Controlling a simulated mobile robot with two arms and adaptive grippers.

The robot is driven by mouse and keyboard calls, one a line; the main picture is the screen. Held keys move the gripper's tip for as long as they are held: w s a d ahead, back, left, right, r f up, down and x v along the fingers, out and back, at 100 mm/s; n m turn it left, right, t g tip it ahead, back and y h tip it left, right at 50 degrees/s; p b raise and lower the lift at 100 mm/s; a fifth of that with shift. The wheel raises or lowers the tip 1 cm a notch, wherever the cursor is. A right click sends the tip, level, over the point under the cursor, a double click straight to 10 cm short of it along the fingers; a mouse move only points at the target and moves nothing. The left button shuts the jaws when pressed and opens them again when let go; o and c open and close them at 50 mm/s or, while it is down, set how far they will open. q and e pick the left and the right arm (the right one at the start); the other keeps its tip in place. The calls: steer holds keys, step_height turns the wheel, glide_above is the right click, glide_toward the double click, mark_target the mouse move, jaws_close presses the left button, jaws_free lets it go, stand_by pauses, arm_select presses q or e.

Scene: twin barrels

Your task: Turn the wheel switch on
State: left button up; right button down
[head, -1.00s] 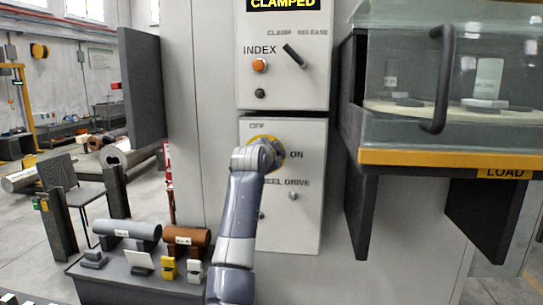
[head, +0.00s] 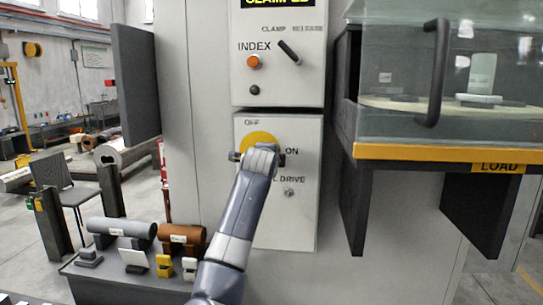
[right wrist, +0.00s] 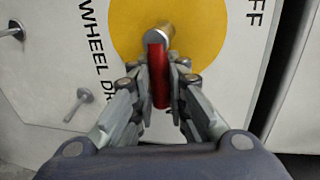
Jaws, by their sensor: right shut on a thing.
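The wheel switch is a yellow disc (head: 257,139) on the grey panel, with OFF above it and ON to its right. In the right wrist view the yellow disc (right wrist: 135,35) carries a metal pivot and a red handle (right wrist: 158,75). My right gripper (right wrist: 160,85) is shut on the red handle, with a finger on each side. In the head view my right gripper (head: 260,157) covers the lower right of the disc and hides the handle. My left gripper is not in view.
An orange INDEX button (head: 253,62) and a black CLAMP/RELEASE lever (head: 289,52) are on the upper panel. A small metal toggle (head: 289,193) sits below the switch. A glass-fronted loading box (head: 440,152) juts out at right. A low table (head: 85,283) holds labelled cylinders.

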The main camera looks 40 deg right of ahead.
steer(key=shift+r, duration=0.15)
steer(key=c, duration=1.8)
jaws_free()
steer(key=shift+o, duration=1.2)
steer(key=v, duration=0.7)
steer(key=shift+a, duration=0.15)
steer(key=shift+s, duration=0.1)
